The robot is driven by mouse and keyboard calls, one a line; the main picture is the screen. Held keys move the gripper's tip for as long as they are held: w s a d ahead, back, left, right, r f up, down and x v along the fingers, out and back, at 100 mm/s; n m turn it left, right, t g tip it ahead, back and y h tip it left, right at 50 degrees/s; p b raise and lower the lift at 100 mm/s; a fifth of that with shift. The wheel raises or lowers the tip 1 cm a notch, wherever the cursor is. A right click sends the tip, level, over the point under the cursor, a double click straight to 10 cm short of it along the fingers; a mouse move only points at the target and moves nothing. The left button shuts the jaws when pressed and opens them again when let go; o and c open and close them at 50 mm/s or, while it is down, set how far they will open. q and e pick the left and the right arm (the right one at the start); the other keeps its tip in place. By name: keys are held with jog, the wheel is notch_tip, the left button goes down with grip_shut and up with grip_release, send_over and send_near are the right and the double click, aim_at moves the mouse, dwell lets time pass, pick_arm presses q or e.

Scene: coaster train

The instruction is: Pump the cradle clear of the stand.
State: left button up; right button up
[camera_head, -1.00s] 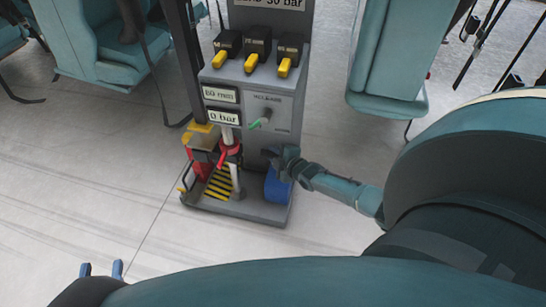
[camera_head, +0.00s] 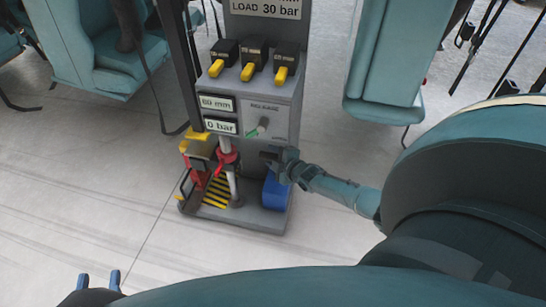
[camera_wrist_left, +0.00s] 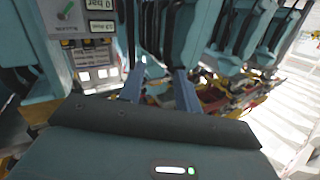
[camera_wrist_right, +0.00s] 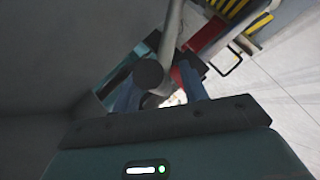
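The grey stand (camera_head: 262,108) stands upright with a panel showing "60 mm" and "0 bar", and "LOAD 30 bar" above. A yellow part (camera_head: 197,134), possibly the cradle, sits low on its left; I cannot tell whether it touches the stand. A rod with a red collar (camera_head: 227,154) rises beside it. My right gripper (camera_head: 272,154) is at the stand's lower right. In the right wrist view its fingers are apart, with a grey rod (camera_wrist_right: 151,74) showing between or just beyond them. My left gripper (camera_head: 98,279) is open and empty, low at the left, away from the stand.
Teal seats (camera_head: 388,60) stand right and left. The floor (camera_head: 80,190) at left is clear.

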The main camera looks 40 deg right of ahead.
pick_arm(q)
jog(key=shift+r, duration=0.1)
pick_arm(e)
jog(key=shift+s+a, duration=0.1)
jog(key=shift+s+r+p, duration=0.15)
jog(key=shift+s+p, duration=0.1)
jog(key=shift+p, duration=0.1)
jog(key=p+v, duration=0.3)
jog(key=v, duration=0.2)
jog(key=shift+w+r, duration=0.1)
jog(key=shift+r, duration=0.05)
pick_arm(q)
jog(key=r+n+p, duration=0.1)
jog(key=s+a+r+g+y+p, duration=0.1)
jog(key=s+a+r+n+g+p, duration=0.1)
jog(key=shift+r+n+y+p, duration=0.25)
jog(key=shift+n+y+p, duration=0.05)
jog(key=shift+y+p, duration=0.1)
pick_arm(e)
jog(key=v, duration=0.7)
jog(key=shift+s, duration=0.3)
pick_arm(q)
jog(key=shift+a, duration=0.1)
pick_arm(e)
jog(key=shift+o, duration=0.5)
